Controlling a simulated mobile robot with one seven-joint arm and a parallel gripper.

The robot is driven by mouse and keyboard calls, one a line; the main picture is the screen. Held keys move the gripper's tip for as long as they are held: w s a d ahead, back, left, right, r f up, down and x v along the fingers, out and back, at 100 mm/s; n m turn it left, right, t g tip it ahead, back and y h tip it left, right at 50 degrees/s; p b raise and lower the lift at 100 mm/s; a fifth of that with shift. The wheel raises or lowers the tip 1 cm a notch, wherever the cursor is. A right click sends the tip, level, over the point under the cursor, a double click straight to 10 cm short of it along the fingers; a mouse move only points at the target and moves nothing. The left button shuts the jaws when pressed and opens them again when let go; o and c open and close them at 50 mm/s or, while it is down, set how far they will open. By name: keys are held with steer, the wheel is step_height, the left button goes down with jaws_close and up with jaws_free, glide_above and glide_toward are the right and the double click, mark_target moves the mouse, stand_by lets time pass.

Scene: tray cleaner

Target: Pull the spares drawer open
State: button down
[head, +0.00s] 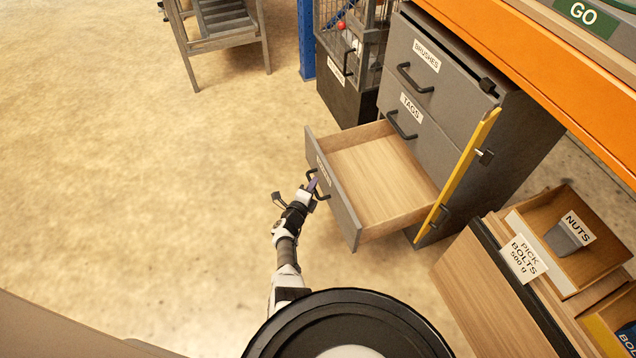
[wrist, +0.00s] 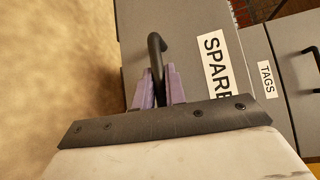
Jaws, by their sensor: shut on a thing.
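The spares drawer (head: 349,213) is the bottom drawer of the grey cabinet and stands well out, its empty wooden inside showing in the head view. Its grey front with the label "SPARE" (wrist: 217,65) shows in the wrist view, the label's end hidden by my wrist. My gripper (head: 315,190) is at the drawer front. In the wrist view its purple fingers (wrist: 160,88) are shut around the black handle (wrist: 155,47), one on each side of it.
The tags drawer (head: 418,130) and brushes drawer (head: 433,75) above are shut. A yellow bar (head: 459,175) stands along the cabinet's right edge. An open wooden box with a nuts label (head: 578,227) is at the right. The floor (head: 150,180) to the left is clear.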

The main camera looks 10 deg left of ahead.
steer(key=shift+a, duration=0.1)
steer(key=c, duration=1.5)
jaws_free()
steer(key=shift+o, duration=0.2)
steer(key=shift+s+r+p, duration=0.15)
steer(key=shift+s+p, duration=0.15)
steer(key=shift+p, duration=0.05)
steer(key=p+v, duration=0.8)
steer(key=v, duration=0.5)
steer(key=shift+s, duration=0.1)
